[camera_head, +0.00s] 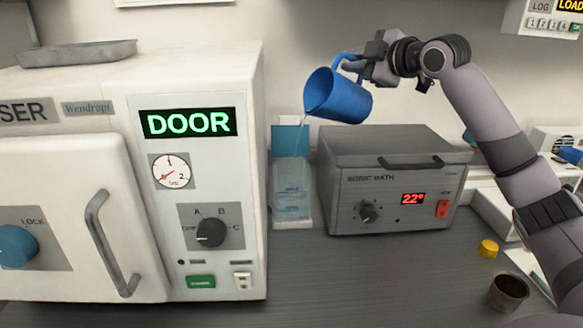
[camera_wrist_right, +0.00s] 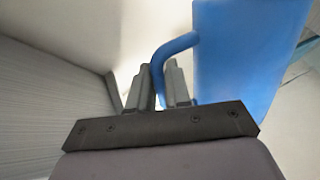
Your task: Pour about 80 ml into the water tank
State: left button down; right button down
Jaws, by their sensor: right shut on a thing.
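A blue jug (camera_head: 338,97) is tilted to the left in the head view, its mouth above the water tank (camera_head: 292,190). A thin pale stream seems to run down from its lip to the tank. The tank is clear with a blue upper part and stands between the white machine and the grey bath. My right gripper (camera_head: 356,68) is shut on the jug's handle. In the right wrist view the handle (camera_wrist_right: 175,45) runs between the fingers and the blue jug body (camera_wrist_right: 245,50) is at the right. My left gripper is not in view.
The white steriliser (camera_head: 215,85) with a "DOOR" display stands left of the tank. The grey sonic bath (camera_head: 350,190) stands right of it. A yellow cap (camera_head: 488,248) and a brown cup (camera_head: 508,292) are at the front right. The counter (camera_head: 370,275) in front is clear.

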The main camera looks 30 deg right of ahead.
jog(key=shift+a+r, duration=0.1)
jog(key=shift+a, duration=0.05)
dwell(0.4)
jog(key=shift+d, duration=0.35)
jog(key=d+m, duration=0.1)
jog(key=d+f+m, duration=0.1)
jog(key=d+m+y, duration=0.1)
jog(key=m, duration=0.1)
jog(key=shift+s+d+f+t+b, duration=0.1)
jog(key=shift+s+f+t+b, duration=0.05)
jog(key=shift+f+t+b, duration=0.2)
jog(key=shift+d+f+m, duration=0.3)
jog(key=shift+d+m, duration=0.65)
jog(key=shift+m, duration=0.15)
jog(key=shift+f, duration=0.15)
jog(key=shift+s+d+f+m+t+y+b, duration=0.1)
jog(key=shift+d+f+m+t+y+b, duration=0.1)
jog(key=shift+d+m, duration=0.55)
jog(key=shift+w+d+f+m+t+y+b, duration=0.15)
jog(key=shift+d+m, duration=0.25)
jog(key=shift+m, duration=0.65)
jog(key=shift+s+d+f+m+t+y+b, duration=0.1)
jog(key=shift+s+d+m+t+y, duration=0.1)
jog(key=shift+d+m, duration=0.55)
